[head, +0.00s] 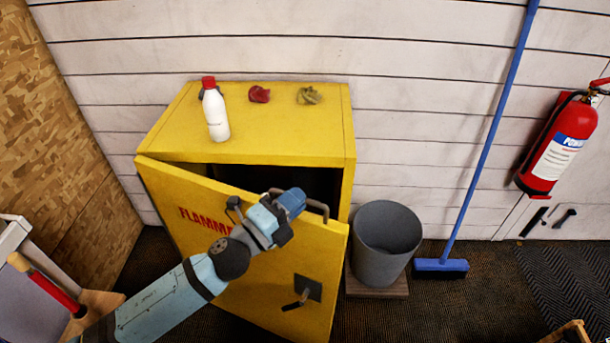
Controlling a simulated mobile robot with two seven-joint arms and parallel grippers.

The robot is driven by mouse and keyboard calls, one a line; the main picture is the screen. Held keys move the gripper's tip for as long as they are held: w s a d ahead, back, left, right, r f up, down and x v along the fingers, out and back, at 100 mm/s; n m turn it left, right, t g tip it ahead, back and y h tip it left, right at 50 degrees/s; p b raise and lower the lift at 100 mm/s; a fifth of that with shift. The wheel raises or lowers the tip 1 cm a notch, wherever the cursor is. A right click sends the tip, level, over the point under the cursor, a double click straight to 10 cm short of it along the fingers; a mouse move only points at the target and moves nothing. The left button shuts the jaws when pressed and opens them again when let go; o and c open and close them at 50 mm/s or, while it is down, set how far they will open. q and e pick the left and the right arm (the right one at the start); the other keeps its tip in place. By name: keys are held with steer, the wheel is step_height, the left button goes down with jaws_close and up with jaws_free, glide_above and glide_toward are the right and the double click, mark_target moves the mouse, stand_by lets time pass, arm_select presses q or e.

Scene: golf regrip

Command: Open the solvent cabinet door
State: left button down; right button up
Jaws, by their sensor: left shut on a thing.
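The yellow solvent cabinet (345,175) stands against the white wall in the head view. Its door (190,230), with red lettering partly hidden by my arm, stands partly open, hinged at the left. A dark gap shows between the door's top edge and the cabinet body. A dark latch plate with a lever (308,287) sits lower on the door. My right gripper is not in view.
A grey bin (385,245) stands close right of the cabinet, then a blue broom (440,266). A workbench edge (105,301) is at lower left.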

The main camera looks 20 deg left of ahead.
arm_select(q)
steer(key=shift+s+a+h, duration=0.1)
steer(key=shift+s+h, duration=0.2)
steer(key=shift+s, duration=0.55)
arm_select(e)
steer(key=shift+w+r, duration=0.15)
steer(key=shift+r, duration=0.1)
arm_select(q)
steer(key=c, duration=1.2)
jaws_free()
steer(key=shift+o, duration=0.2)
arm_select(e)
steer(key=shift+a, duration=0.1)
arm_select(q)
steer(key=b+v, duration=0.3)
steer(key=v, duration=1)
steer(key=shift+s+a, duration=0.3)
steer(key=shift+s, duration=0.05)
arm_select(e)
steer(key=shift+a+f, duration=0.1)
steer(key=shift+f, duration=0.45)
